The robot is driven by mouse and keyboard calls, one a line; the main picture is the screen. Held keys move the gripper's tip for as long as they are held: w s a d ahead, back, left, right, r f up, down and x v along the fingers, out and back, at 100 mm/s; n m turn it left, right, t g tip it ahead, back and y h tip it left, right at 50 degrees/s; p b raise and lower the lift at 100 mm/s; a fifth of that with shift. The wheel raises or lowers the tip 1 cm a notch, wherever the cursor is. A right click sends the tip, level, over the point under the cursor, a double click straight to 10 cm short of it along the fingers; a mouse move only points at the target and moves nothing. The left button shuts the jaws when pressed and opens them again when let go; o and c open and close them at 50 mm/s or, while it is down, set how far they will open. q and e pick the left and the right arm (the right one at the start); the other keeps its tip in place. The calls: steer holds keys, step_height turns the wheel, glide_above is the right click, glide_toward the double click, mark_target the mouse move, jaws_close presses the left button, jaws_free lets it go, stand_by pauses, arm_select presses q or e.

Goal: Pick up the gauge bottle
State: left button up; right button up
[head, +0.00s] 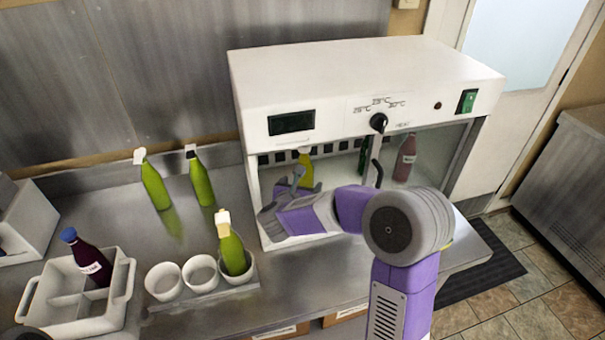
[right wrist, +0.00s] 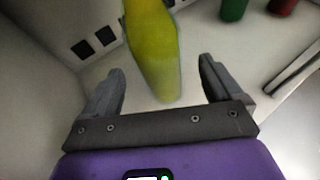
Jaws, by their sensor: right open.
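A yellow-green bottle (head: 306,171) stands inside the white cabinet, toward its left side. It fills the middle of the right wrist view (right wrist: 152,50), where its top is cut off. My right gripper (head: 284,190) reaches into the cabinet and is open. In the wrist view its two fingers (right wrist: 161,75) are on either side of the bottle's lower part in the picture, with gaps on both sides. I cannot tell whether the bottle is fully between them in depth. No readable label shows which bottle is the gauge bottle. My left gripper is not in view.
The cabinet (head: 350,75) also holds a green bottle (head: 364,157) and a reddish bottle (head: 405,158). Green bottles (head: 156,185) (head: 201,180) stand left on the counter. Another (head: 233,252) sits in a cup. A dark bottle (head: 88,260) stands in a divided caddy (head: 120,290).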

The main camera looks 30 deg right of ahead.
mark_target(304, 179)
steer(key=x, duration=0.4)
steer(key=shift+w+d+f, duration=0.1)
steer(key=shift+w+d, duration=0.15)
steer(key=shift+w, duration=0.05)
steer(key=c, duration=1.4)
steer(key=shift+c, duration=1)
steer(key=shift+r, duration=0.2)
